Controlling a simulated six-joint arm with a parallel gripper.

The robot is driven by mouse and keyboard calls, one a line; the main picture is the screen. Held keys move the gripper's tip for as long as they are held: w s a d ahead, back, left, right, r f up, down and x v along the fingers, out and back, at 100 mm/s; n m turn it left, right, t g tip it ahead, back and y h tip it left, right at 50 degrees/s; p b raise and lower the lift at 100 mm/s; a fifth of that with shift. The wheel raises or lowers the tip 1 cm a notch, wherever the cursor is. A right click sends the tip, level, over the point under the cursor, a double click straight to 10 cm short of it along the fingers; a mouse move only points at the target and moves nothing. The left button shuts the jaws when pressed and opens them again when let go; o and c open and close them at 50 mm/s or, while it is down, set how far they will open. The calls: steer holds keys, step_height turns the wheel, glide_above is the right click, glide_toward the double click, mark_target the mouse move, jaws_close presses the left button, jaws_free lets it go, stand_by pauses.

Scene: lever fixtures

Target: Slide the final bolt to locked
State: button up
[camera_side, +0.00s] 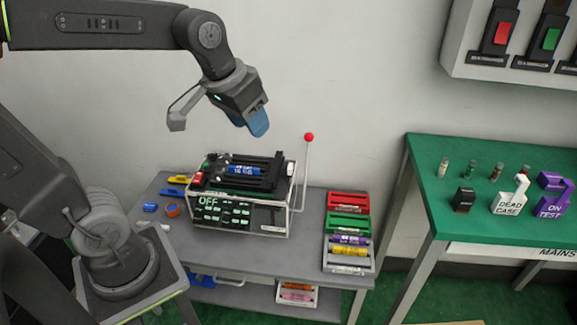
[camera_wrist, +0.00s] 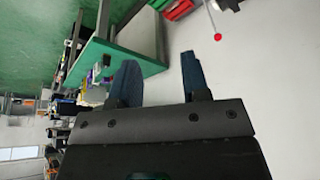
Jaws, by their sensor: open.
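A metal-framed box fixture (camera_side: 270,218) stands on the grey table and shows "OFF" on its dark front panel. Its top carries black rails and clamps (camera_side: 262,171) around a blue labelled cylinder (camera_side: 243,170). A bent rod with a red ball (camera_side: 309,137) rises at its right side; the ball also shows in the wrist view (camera_wrist: 217,37). I cannot single out the bolt or its position. My gripper (camera_side: 258,124) is above the fixture, clear of it. In the wrist view its blue fingers (camera_wrist: 158,75) are apart with nothing between them.
A rack of coloured cells (camera_side: 348,251) stands right of the fixture on the grey table. Small yellow and blue tools (camera_side: 176,186) lie at left. A green bench (camera_side: 425,165) with small holders is farther right. Free air surrounds my gripper.

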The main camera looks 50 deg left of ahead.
steer(key=w+a+f+n+g, duration=0.15)
steer(key=w+a, duration=0.35)
steer(key=w, duration=0.5)
steer(key=n+g, duration=0.3)
steer(key=n, duration=0.3)
glide_above(290, 165)
step_height(290, 165, down, 20)
step_height(290, 165, down, 14)
steer(key=shift+d+r, duration=0.15)
steer(key=shift+r, duration=0.05)
jaws_close()
